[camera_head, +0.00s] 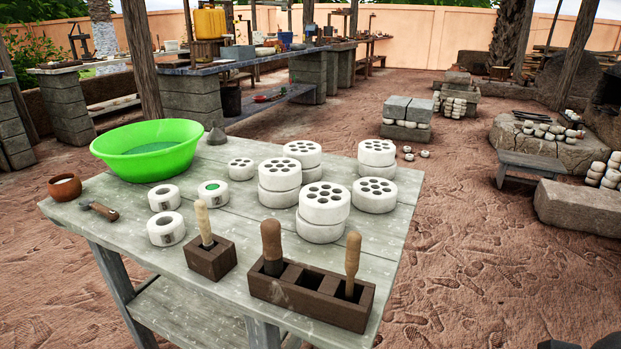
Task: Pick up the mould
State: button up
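Several white round moulds stand on the pale wooden table (110,222). Some have a ring of holes in the top and sit in stacks of two: a front stack (324,212), a left stack (279,182), a back stack (302,153) and a right stack (376,160). One multi-hole mould (241,169) stands alone; a thicker one (374,194) is at the right. Three white rings with one wide opening, including the front ring (166,229), stand at the left. I cannot tell which piece the task means. My gripper is not recognisable in view.
A green basin (149,150), a clay pot (65,187) and a small hammer (101,210) occupy the table's left. Wooden blocks holding upright handled tools, a small block (211,260) and a long block (311,297), line the front. Dark shapes are cut off bottom right.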

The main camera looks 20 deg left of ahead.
aim_at(215, 193)
jog(key=z, duration=2.2)
jog(key=k, duration=2.65)
jog(key=u, duration=1.4)
